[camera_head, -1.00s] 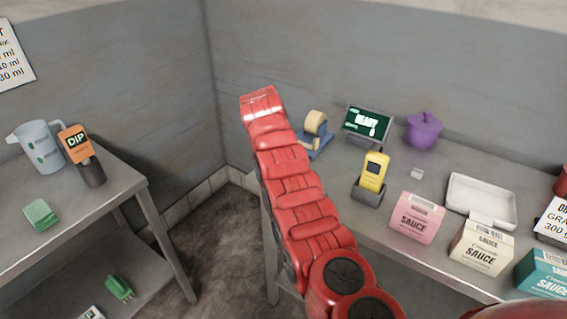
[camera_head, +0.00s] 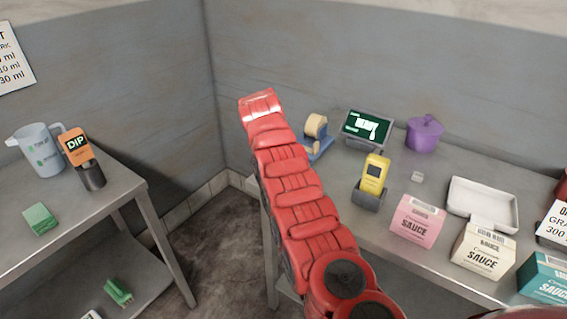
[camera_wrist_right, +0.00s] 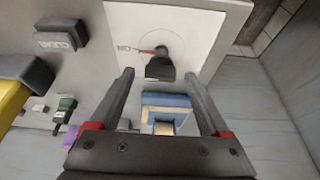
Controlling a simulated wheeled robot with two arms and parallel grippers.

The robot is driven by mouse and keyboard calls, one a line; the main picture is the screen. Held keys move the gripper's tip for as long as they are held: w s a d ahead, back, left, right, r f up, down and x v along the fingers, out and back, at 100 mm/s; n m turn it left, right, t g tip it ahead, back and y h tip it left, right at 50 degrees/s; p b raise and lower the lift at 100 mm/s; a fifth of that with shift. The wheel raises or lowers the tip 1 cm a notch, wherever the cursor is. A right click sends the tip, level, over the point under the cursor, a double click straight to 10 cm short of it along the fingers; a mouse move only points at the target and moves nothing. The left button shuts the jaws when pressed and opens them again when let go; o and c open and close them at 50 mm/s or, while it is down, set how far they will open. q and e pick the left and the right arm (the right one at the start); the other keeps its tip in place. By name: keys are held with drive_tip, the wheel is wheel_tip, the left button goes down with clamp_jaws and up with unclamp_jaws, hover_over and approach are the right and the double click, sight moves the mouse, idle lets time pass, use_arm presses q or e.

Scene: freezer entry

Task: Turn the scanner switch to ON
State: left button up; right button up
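In the right wrist view, a white panel (camera_wrist_right: 122,18) carries a dark knob (camera_wrist_right: 161,66). A thin red mark by the knob runs left to a small label that looks like "NO", possibly an upside-down "ON". My right gripper (camera_wrist_right: 158,77) is open and empty. In the picture its fingers lie on either side of the knob; I cannot tell whether they touch it. In the head view my red arm shows, but its gripper and the knob panel do not. A yellow scanner-like device (camera_head: 374,172) stands in a dark cradle there. My left gripper is not in view.
A blue tape dispenser (camera_head: 316,135) appears between my fingers in the wrist view (camera_wrist_right: 168,108). A display (camera_head: 367,126), purple pot (camera_head: 424,134), white tray (camera_head: 461,192) and sauce cartons (camera_head: 416,222) stand on the right table. Walls close off the corner.

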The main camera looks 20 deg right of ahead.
drive_tip(key=shift+r, duration=0.1)
drive_tip(key=shift+a+r, duration=0.15)
drive_tip(key=shift+r, duration=0.2)
drive_tip(key=v, duration=1.6)
drive_tip(key=shift+s+r, duration=0.2)
drive_tip(key=shift+s, duration=0.05)
